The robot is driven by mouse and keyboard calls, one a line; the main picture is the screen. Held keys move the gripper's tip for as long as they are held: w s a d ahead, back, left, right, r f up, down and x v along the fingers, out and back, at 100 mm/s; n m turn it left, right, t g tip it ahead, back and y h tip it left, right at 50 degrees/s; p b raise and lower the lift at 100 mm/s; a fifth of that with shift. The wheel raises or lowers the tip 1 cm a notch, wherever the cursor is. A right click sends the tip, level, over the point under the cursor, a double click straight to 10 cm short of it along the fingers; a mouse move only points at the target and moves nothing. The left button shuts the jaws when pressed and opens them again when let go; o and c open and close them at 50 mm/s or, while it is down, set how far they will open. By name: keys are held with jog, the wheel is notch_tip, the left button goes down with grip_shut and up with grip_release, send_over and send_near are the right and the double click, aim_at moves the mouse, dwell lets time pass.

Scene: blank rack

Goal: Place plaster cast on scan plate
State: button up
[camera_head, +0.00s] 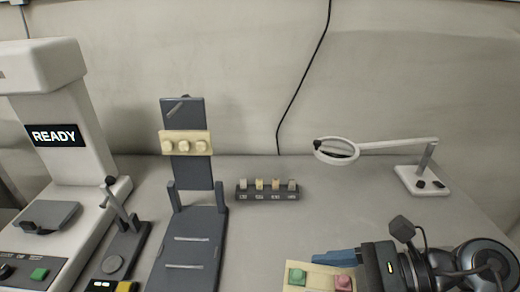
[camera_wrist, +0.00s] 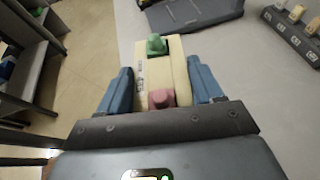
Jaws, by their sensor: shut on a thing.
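My gripper (camera_wrist: 159,75) is shut on a cream block (camera_wrist: 152,87), seemingly the plaster cast, with its blue fingers on either side. The block carries a green knob and a pink knob. In the head view the cast (camera_head: 318,275) is at the bottom edge, right of centre, partly cut off, with one blue finger showing behind it. A small dark grey plate (camera_head: 48,216), seemingly the scan plate, lies on the white scanner (camera_head: 62,90) at the far left. The plate looks empty and is well apart from my gripper. The scanner's screen reads READY.
A dark stand (camera_head: 183,250) with an upright back holds a cream bar (camera_head: 170,144) with three knobs. A small rack (camera_head: 268,194) of several pegs stands right of it. A lever fixture (camera_head: 125,240) is beside the scanner. A magnifier lamp (camera_head: 408,146) stands at right.

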jog(key=w+d+f+m+t+h, duration=0.1)
jog(key=w+m+t, duration=0.1)
jog(key=w+d+f+m+t+h, duration=0.1)
jog(key=w+m+t, duration=0.1)
jog(key=w, duration=0.1)
jog(key=w+d+f+m+t+h, duration=0.1)
jog(key=w+f+m+t, duration=0.1)
jog(key=w, duration=0.1)
jog(key=shift+d+f+t+h, duration=0.1)
jog(key=shift+d+t+h, duration=0.05)
jog(key=shift+t+h, duration=0.2)
jog(key=w+d+m+t+h, duration=0.1)
jog(key=w+d+f+m+t+h, duration=0.1)
jog(key=w+d+m+h, duration=0.1)
jog(key=w+d+m+t+h, duration=0.1)
jog(key=d+m+h, duration=0.1)
jog(key=shift+w+d+f, duration=0.2)
jog(key=shift+w+f, duration=0.2)
jog(key=shift+w+d+m+t+h, duration=0.25)
jog(key=shift+w+d+m+h, duration=0.1)
jog(key=shift+d+m, duration=0.25)
